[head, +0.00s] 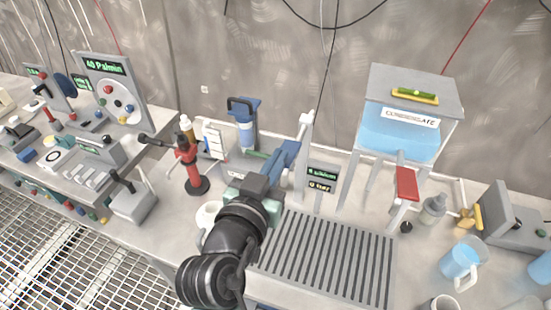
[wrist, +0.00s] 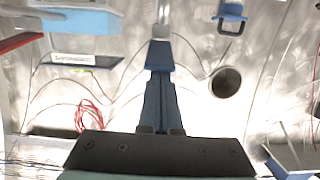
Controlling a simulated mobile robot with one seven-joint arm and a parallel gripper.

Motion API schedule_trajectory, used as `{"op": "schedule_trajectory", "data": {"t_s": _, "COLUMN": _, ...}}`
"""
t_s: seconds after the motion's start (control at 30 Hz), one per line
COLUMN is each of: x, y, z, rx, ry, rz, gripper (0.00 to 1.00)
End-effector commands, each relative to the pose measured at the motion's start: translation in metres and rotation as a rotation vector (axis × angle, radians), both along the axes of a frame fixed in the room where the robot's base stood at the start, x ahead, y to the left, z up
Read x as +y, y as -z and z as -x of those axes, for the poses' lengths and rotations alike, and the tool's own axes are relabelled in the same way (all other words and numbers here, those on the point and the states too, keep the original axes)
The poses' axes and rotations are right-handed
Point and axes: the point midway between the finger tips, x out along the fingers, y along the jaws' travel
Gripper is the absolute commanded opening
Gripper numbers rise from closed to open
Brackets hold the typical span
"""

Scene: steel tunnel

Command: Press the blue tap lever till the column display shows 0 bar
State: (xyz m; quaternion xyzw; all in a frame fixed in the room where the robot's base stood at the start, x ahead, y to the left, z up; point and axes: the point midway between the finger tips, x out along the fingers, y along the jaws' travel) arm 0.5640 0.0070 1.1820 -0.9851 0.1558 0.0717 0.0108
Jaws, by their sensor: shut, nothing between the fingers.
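My gripper (head: 297,142) is shut and empty, its long blue-grey fingers reaching up and away over the back of the drip grille (head: 345,262). In the head view the tip overlaps the white column (head: 306,160); contact cannot be told. The column display (head: 321,180) shows two green lines, too small to read surely. I cannot tell a separate blue tap lever from the blue fingers, which may hide it.
A white cup (head: 208,214) is partly hidden left of my gripper. A red stand (head: 190,168) and blue canister (head: 244,112) stand behind left. Right are a blue tank (head: 398,135), red lever (head: 406,184) and blue mug (head: 459,262). The grille's right side is clear.

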Motion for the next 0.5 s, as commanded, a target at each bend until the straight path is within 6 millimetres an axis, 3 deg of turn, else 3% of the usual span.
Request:
{"op": "schedule_trajectory", "data": {"t_s": 0.07, "x": -0.003, "y": -0.024, "z": -0.006, "rx": -0.003, "ry": 0.001, "rz": -0.002, "gripper": 0.0}}
{"op": "schedule_trajectory", "data": {"t_s": 0.17, "x": 0.003, "y": -0.019, "z": 0.011, "rx": -0.002, "ry": -0.004, "rz": 0.0, "gripper": 0.0}}
{"op": "schedule_trajectory", "data": {"t_s": 0.5, "x": 0.022, "y": -0.035, "z": 0.07, "rx": -0.004, "ry": -0.003, "rz": 0.0, "gripper": 0.0}}
